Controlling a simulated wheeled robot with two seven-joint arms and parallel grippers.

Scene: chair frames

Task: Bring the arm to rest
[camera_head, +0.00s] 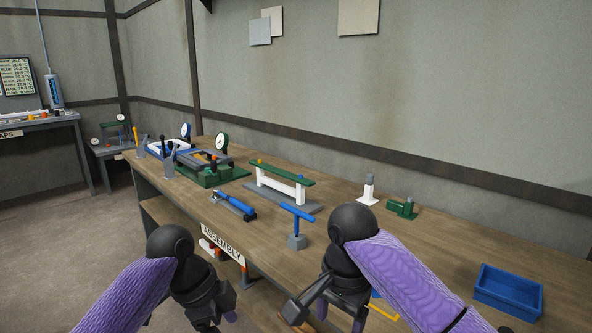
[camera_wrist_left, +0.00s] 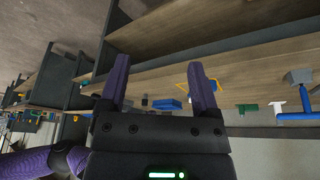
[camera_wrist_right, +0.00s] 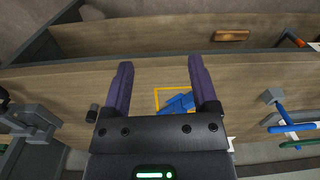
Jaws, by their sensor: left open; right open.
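My left gripper (camera_head: 215,317) hangs low in front of the bench's front edge, near the "ASSEMBLY" sign. In the left wrist view, its two purple fingers (camera_wrist_left: 163,85) stand apart with nothing between them. My right gripper (camera_head: 326,312) is low at the front of the bench, partly hidden by its own arm. In the right wrist view its fingers (camera_wrist_right: 160,88) are also apart and hold nothing. Beyond them, a yellow square outline (camera_wrist_right: 157,98) with a blue object (camera_wrist_right: 181,103) shows on the bench.
The wooden bench (camera_head: 440,250) carries a blue T-handled tool (camera_head: 297,212), a blue-handled tool (camera_head: 234,205), a green-topped rail on white supports (camera_head: 285,172), a green fixture (camera_head: 212,175), a small green block (camera_head: 402,208) and a blue bin (camera_head: 508,292). Open floor (camera_head: 60,220) lies left.

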